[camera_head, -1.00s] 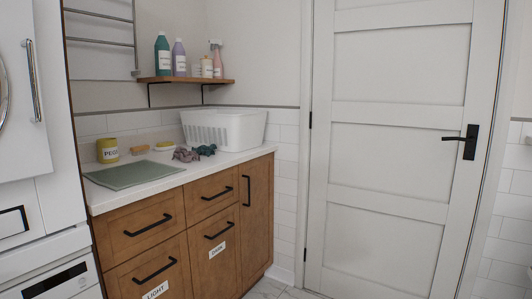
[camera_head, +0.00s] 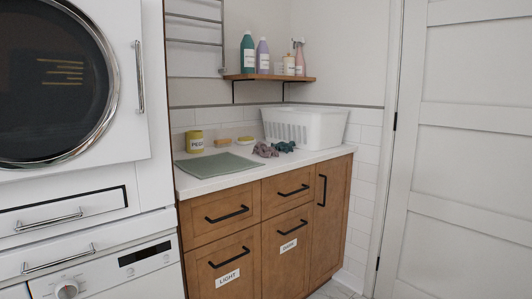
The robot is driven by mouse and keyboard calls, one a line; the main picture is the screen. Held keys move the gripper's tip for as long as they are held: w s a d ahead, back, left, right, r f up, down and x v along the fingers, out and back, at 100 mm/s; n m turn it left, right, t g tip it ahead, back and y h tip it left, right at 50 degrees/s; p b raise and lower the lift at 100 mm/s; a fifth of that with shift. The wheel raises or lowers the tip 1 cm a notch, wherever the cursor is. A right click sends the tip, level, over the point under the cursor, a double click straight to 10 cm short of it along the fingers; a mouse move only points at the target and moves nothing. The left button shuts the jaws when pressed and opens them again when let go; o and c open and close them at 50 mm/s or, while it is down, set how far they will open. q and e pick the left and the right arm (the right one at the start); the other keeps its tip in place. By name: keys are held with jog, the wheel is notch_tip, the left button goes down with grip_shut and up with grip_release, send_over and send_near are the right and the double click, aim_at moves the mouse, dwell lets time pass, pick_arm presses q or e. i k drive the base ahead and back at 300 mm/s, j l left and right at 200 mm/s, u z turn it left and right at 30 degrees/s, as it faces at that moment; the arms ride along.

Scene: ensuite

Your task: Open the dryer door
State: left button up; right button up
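The dryer (camera_head: 135,182) is the white upper machine of a stack at the left edge of the head view. Its door (camera_head: 125,140) is shut, with a round dark window (camera_head: 45,80) in a chrome ring, cut off by the left edge. A vertical chrome handle (camera_head: 139,77) sits on the door's right side. Neither of my grippers is in view.
A white washer with a control panel (camera_head: 110,270) stands under the dryer. Right of it is a wooden cabinet (camera_head: 215,230) with a white counter (camera_head: 200,185), holding a white basket (camera_head: 305,128). A white room door (camera_head: 460,160) is at the right.

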aim_at(73, 95)
jog(key=u, duration=1.3)
